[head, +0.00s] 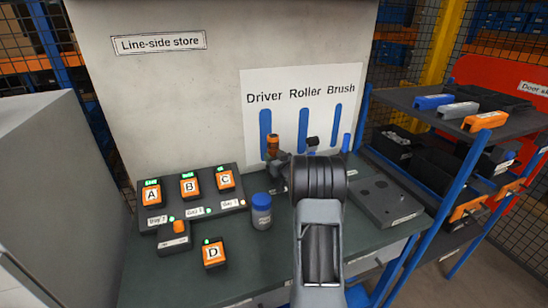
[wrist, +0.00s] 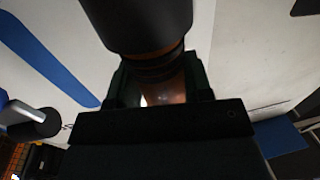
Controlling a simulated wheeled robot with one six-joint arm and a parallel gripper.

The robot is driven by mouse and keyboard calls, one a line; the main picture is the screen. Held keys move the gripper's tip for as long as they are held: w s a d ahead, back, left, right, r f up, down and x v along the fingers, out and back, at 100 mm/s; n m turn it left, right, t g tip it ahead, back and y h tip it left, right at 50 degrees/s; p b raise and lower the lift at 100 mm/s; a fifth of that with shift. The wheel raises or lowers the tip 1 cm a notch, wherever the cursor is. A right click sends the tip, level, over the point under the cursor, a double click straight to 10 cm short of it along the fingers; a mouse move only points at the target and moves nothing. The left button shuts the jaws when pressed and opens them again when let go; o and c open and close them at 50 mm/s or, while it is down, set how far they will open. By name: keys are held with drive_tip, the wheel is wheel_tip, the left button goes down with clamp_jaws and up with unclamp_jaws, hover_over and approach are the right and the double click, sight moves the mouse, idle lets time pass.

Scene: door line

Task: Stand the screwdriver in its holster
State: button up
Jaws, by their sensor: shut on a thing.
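The screwdriver (head: 272,146) shows in the head view as an upright orange handle with a dark top, in front of the Driver outline. My gripper (head: 279,172) is shut on it. In the wrist view the screwdriver (wrist: 140,25) is a large dark, round handle end with orange-brown below, between the jaws of my gripper (wrist: 158,88). Its lower part is hidden by my gripper and arm. I cannot make out the holster; the bench area below the outlines is largely hidden behind my arm.
A board (head: 304,120) reads Driver, Roller, Brush. A dark-topped tool (head: 312,143) and a blue one (head: 346,143) stand right of the screwdriver. A blue-lidded jar (head: 261,211), a lettered battery rack (head: 190,202), battery D (head: 213,253) and a grey block with holes (head: 388,203) occupy the bench.

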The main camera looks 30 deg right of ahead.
idle(0.3)
drive_tip(key=o, duration=1.1)
drive_tip(key=shift+c, duration=0.2)
drive_tip(key=o, duration=0.3)
drive_tip(key=shift+f, duration=0.2)
drive_tip(key=s+a+b, duration=0.1)
drive_tip(key=s, duration=1.3)
drive_tip(key=shift+a+r+b, duration=0.15)
drive_tip(key=shift+a+b, duration=0.05)
drive_tip(key=shift+b, duration=0.2)
drive_tip(key=shift+w, duration=0.1)
